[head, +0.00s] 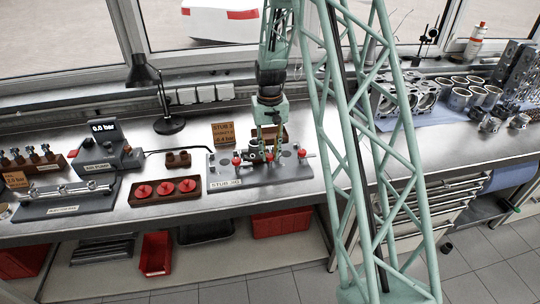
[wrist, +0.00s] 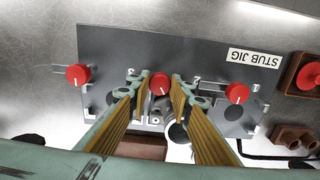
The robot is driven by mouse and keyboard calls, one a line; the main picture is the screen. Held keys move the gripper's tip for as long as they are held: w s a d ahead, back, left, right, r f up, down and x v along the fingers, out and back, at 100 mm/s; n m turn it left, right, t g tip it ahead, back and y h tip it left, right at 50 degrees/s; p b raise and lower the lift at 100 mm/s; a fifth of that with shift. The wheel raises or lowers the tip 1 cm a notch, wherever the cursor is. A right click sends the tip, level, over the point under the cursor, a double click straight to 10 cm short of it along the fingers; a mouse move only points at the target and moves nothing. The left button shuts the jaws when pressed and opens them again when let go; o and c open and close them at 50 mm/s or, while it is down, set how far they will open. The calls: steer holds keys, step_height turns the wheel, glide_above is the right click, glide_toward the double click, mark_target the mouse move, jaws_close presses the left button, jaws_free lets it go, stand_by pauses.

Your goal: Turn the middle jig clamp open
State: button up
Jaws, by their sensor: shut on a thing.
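The stub jig (head: 262,177) is a grey plate on the bench below my arm, and in the wrist view its plate (wrist: 200,60) appears upside down. It carries three red clamp knobs in a row. The middle clamp knob (wrist: 160,83) has a pale mark on its face. My gripper (wrist: 159,88) has one finger on each side of this knob and is shut on it. The outer knobs (wrist: 78,74) and (wrist: 237,93) stand clear of the fingers. In the head view, my gripper (head: 269,148) points down over the jig and partly hides its middle.
A brown tray with red knobs (head: 165,190) sits left of the jig, with a small brown block (head: 178,159) behind it. A pressure unit (head: 105,152) reads 0.0 bar. Sign cards (head: 224,134) stand behind the jig. Engine parts (head: 460,98) lie at the right. Bare bench lies right of the jig.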

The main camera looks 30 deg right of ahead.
mark_target(269, 155)
steer(key=m+b, duration=0.1)
steer(key=m, duration=0.5)
steer(key=shift+b, duration=0.3)
steer(key=shift+m, duration=0.3)
steer(key=o, duration=0.9)
steer(key=shift+r, duration=0.1)
steer(key=shift+r, duration=5.9)
steer(key=shift+a, duration=0.1)
